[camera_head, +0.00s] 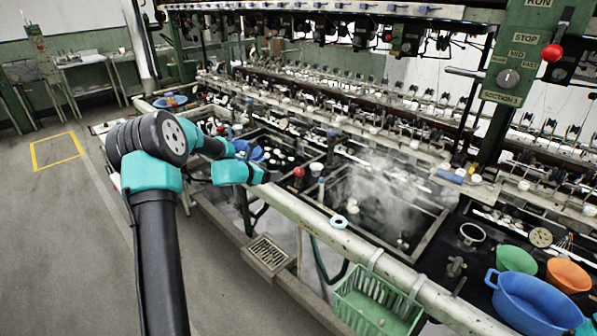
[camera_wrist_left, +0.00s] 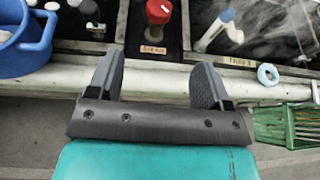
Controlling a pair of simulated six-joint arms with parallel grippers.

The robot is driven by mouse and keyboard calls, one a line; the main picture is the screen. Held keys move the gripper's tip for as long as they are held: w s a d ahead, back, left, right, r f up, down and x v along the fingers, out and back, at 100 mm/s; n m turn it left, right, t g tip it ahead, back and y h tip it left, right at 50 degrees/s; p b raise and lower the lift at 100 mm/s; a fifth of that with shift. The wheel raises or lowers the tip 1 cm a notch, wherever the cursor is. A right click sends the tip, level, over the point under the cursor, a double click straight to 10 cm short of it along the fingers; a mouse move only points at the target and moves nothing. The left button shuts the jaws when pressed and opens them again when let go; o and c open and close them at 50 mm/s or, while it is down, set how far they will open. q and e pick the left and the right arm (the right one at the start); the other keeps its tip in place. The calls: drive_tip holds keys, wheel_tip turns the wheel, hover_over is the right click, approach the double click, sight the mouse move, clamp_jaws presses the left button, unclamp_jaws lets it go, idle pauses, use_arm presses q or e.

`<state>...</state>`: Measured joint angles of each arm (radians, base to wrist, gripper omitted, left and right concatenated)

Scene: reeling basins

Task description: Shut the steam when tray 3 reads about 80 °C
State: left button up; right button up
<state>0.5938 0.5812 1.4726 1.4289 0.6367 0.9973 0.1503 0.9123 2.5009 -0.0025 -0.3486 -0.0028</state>
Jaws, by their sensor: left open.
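A red knob (camera_head: 298,172) stands on the dark bench behind the front rail. In the left wrist view the red knob (camera_wrist_left: 159,12) has a white mark on top and a small label before it. My left gripper (camera_head: 268,177) is open and empty, with its fingers (camera_wrist_left: 158,62) over the rail, short of the knob and apart from it. Right of the knob is a blue-capped white tube (camera_wrist_left: 214,30) beside a label (camera_wrist_left: 236,62) too blurred to read for sure. Steam rises from the basin (camera_head: 428,232) at centre. I cannot read any temperature. My right gripper is out of view.
The pale front rail (camera_head: 320,222) runs along the bench, carrying a blue-and-white ring (camera_head: 338,221). A green basket (camera_head: 365,302) hangs from it. A blue tub (camera_head: 530,302) and a round dial (camera_head: 540,237) are at right. Floor at left is clear.

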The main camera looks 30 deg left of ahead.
sight(298, 170)
use_arm(q)
drive_tip(key=x, duration=1.7)
drive_tip(key=c, duration=0.9)
